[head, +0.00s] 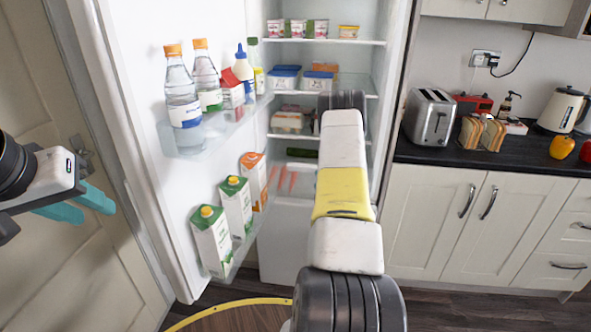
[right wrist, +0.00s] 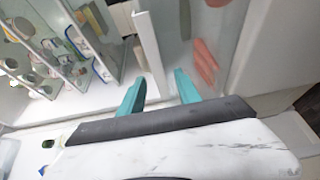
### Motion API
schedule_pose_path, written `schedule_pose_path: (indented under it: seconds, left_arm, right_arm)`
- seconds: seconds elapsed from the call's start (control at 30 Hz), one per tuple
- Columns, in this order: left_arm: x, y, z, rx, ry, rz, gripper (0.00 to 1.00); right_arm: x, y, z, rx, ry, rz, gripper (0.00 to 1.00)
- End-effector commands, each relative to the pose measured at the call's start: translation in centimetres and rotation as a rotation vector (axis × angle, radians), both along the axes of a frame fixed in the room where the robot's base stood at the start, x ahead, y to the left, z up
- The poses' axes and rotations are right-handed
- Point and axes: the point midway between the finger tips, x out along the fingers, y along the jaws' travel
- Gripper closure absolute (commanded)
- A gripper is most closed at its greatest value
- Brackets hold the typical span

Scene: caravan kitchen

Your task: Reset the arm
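My left gripper (head: 97,213) is at the left edge of the head view, in front of the beige door. Its two teal fingers stand apart with nothing between them. My right arm reaches forward toward the open fridge (head: 386,100), and its gripper is hidden behind the arm in the head view. In the right wrist view, my right gripper (right wrist: 160,82) shows two teal fingers spread apart, with nothing held between them. A pale fridge panel edge and blurred orange shapes lie beyond the fingers.
The open fridge door (head: 135,180) stands left of my right arm, holding bottles (head: 183,100) and cartons (head: 211,240). Fridge shelves hold tubs (head: 284,78) and cups. At right, a counter (head: 420,152) carries a toaster (head: 430,117) and kettle (head: 560,110). A yellow-rimmed round thing (head: 235,303) is low in front.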

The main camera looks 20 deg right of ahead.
Motion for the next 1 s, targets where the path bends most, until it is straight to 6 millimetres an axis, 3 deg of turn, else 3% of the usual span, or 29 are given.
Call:
schedule_pose_path:
  seconds: [0.2, 0.7, 0.87, 1.0]
  left_arm:
    - [0.0, 0.0, 0.0, 0.000, 0.000, 0.000, 0.64]
    - [0.0, 0.0, 0.0, 0.000, 0.000, 0.000, 0.64]
    - [0.0, 0.0, 0.0, 0.000, 0.000, 0.000, 0.64]
    - [0.0, 0.0, 0.0, 0.000, 0.000, 0.000, 0.64]
  right_arm:
    - [-1.8, 0.2, -0.1, 0.000, 0.002, -0.001, 0.60]
    - [-1.6, 0.3, 0.2, 0.004, 0.001, -0.001, 0.60]
    - [0.3, 0.5, 3.0, 0.080, 0.029, -0.015, 0.60]
    - [2.5, 1.6, 7.9, 0.243, 0.090, -0.049, 0.60]
